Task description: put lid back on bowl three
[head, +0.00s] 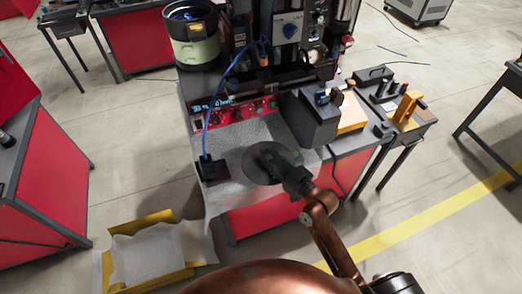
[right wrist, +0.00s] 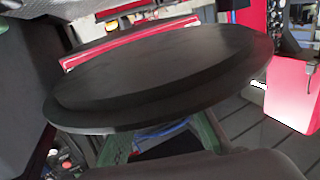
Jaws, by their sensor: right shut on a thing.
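A dark round lid (head: 262,163) is held over the front of the red bench, above a clear sheet. It fills much of the right wrist view (right wrist: 165,82) as a flat black disc, slightly tilted there. My right gripper (head: 291,176) is shut on the lid near its right side. The lid hides most of the fingertips. A round bowl feeder (head: 198,52) with a black rim and pale green band stands at the back left of the bench, apart from the lid. Its top is open and something blue shows inside. I see no number on it. My left gripper is not in view.
A red control panel (head: 236,112) and a blue cable (head: 226,72) lie between lid and bowl. A grey box (head: 312,118) stands right of the lid, and a machine column (head: 292,30) stands behind. A yellow tray (head: 150,218) sits at lower left.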

